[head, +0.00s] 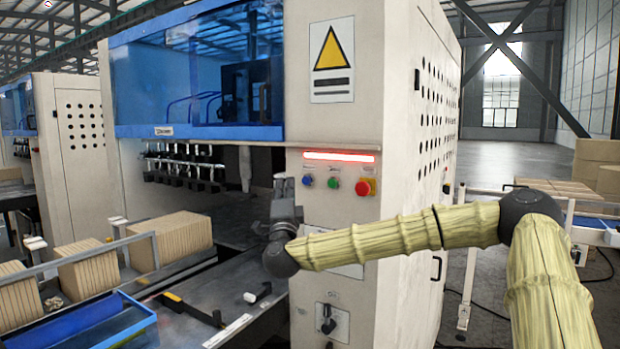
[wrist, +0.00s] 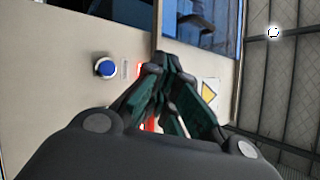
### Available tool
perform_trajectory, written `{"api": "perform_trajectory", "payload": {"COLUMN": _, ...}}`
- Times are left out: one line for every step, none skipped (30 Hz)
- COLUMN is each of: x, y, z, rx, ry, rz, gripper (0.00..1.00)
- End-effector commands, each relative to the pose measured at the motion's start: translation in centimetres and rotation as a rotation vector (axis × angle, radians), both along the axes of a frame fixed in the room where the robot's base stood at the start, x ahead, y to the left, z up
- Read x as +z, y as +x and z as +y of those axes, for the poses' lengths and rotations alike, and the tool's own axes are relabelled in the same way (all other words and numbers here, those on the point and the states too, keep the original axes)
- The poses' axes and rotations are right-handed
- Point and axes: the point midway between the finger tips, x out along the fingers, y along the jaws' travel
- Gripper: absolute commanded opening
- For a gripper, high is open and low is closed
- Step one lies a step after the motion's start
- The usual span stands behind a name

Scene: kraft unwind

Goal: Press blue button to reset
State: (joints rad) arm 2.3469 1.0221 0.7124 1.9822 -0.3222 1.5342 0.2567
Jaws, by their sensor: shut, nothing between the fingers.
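The blue button (head: 307,181) is the leftmost of three buttons on the white machine's front panel, under a glowing red light bar (head: 338,157). In the wrist view the blue button (wrist: 106,67) shows to the left of my gripper (wrist: 172,62), apart from the fingers. The fingers are shut and empty, pointing along the panel side. In the head view my gripper (head: 283,190) is pointing up just left of the blue button, and looks close to the panel; the exact gap cannot be told. A green button (head: 333,186) and a red button (head: 363,187) on a yellow base sit to the right.
A warning sign (head: 332,60) and a blue window (head: 200,75) are above. A rotary switch (head: 326,319) is lower on the panel. Stacked cardboard (head: 170,235), a blue tray (head: 90,335) and a dark table (head: 205,300) lie at the lower left.

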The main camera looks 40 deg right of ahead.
Motion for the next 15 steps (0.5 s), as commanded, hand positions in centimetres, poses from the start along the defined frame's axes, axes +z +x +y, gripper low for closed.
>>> {"api": "perform_trajectory", "payload": {"x": -0.3, "y": 0.8, "z": -0.4, "rx": -0.001, "ry": -0.002, "rz": 0.008, "gripper": 0.0}}
{"api": "perform_trajectory", "payload": {"x": -0.3, "y": 1.1, "z": -0.7, "rx": -0.002, "ry": -0.002, "rz": 0.009, "gripper": 0.0}}
{"api": "perform_trajectory", "payload": {"x": -0.4, "y": 1.3, "z": -1.2, "rx": -0.002, "ry": -0.003, "rz": 0.01, "gripper": 0.0}}
{"api": "perform_trajectory", "payload": {"x": -0.4, "y": 1.5, "z": -1.5, "rx": -0.002, "ry": -0.003, "rz": 0.011, "gripper": 0.0}}
{"api": "perform_trajectory", "payload": {"x": -0.4, "y": 1.6, "z": -1.8, "rx": -0.002, "ry": -0.003, "rz": 0.011, "gripper": 0.0}}
{"api": "perform_trajectory", "payload": {"x": -0.4, "y": 1.7, "z": -2.2, "rx": -0.001, "ry": -0.003, "rz": 0.01, "gripper": 0.0}}
{"api": "perform_trajectory", "payload": {"x": -0.3, "y": 1.7, "z": -2.5, "rx": -0.001, "ry": -0.002, "rz": 0.008, "gripper": 0.0}}
{"api": "perform_trajectory", "payload": {"x": -0.2, "y": 1.6, "z": -2.9, "rx": -0.003, "ry": -0.002, "rz": 0.007, "gripper": 0.0}}
{"api": "perform_trajectory", "payload": {"x": -0.1, "y": 1.6, "z": -3.4, "rx": -0.003, "ry": -0.001, "rz": 0.006, "gripper": 0.0}}
{"api": "perform_trajectory", "payload": {"x": 0.0, "y": 1.5, "z": -3.7, "rx": -0.004, "ry": -0.001, "rz": 0.004, "gripper": 0.0}}
{"api": "perform_trajectory", "payload": {"x": 0.1, "y": 1.6, "z": -4.1, "rx": -0.003, "ry": -0.002, "rz": 0.004, "gripper": 0.0}}
{"api": "perform_trajectory", "payload": {"x": 0.1, "y": 1.7, "z": -4.5, "rx": -0.003, "ry": -0.003, "rz": 0.004, "gripper": 0.0}}
{"api": "perform_trajectory", "payload": {"x": 0.0, "y": 1.9, "z": -4.7, "rx": -0.003, "ry": -0.003, "rz": 0.004, "gripper": 0.0}}
{"api": "perform_trajectory", "payload": {"x": -0.3, "y": 2.1, "z": -5.0, "rx": -0.003, "ry": -0.003, "rz": 0.004, "gripper": 0.0}}
{"api": "perform_trajectory", "payload": {"x": -0.5, "y": 2.4, "z": -5.3, "rx": -0.003, "ry": -0.003, "rz": 0.004, "gripper": 0.0}}
